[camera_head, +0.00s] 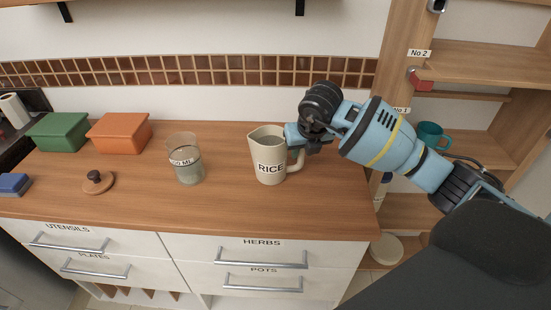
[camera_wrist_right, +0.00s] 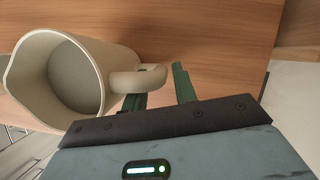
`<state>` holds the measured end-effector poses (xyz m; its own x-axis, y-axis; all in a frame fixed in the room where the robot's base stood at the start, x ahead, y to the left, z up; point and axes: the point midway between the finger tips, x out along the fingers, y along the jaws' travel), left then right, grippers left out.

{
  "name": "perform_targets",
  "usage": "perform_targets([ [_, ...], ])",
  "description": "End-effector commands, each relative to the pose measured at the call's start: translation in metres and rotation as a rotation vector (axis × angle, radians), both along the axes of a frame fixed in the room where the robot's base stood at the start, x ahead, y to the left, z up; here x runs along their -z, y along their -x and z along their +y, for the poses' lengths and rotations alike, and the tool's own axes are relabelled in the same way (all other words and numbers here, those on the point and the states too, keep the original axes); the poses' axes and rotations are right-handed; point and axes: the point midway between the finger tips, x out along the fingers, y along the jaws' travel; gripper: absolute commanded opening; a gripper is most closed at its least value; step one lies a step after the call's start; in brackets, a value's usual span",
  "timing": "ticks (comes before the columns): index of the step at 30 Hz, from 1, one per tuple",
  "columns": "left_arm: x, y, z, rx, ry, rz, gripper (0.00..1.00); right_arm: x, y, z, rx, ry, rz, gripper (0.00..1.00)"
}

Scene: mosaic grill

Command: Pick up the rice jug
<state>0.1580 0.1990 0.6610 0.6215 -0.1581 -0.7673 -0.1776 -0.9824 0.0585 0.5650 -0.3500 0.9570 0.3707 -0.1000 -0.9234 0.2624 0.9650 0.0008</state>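The rice jug (camera_head: 268,165) is cream-coloured, labelled RICE, and stands upright on the wooden counter. Its handle (camera_head: 296,165) faces right, towards my right arm. My right gripper (camera_head: 295,136) is beside the jug, by the upper part of the handle. In the right wrist view the jug (camera_wrist_right: 112,62) is at the left, with its handle close to the fingers. The right gripper's green fingers (camera_wrist_right: 160,90) are apart there, one partly hidden beneath the handle. I cannot tell whether they touch it. My left gripper is not in view.
A glass measuring cup (camera_head: 186,165) stands left of the jug. A wooden lid (camera_head: 98,183), an orange box (camera_head: 119,133), a green box (camera_head: 58,132) and a blue item (camera_head: 14,184) are farther left. Shelves with a teal mug (camera_head: 431,135) stand at the right.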

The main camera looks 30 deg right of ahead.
Motion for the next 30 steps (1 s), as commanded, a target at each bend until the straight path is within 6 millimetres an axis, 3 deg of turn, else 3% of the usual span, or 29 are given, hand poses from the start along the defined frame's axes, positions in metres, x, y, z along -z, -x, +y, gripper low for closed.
perform_targets([
  [9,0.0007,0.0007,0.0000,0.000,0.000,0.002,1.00,0.0067,-0.0022,-0.0006,0.000,0.001,0.001,0.28],
  [16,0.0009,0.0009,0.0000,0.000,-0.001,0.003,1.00,0.0064,-0.0022,-0.0005,0.000,0.000,0.000,0.00],
  [30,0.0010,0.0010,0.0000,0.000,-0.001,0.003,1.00,0.0038,-0.0032,-0.0005,0.000,-0.001,-0.004,0.00],
])
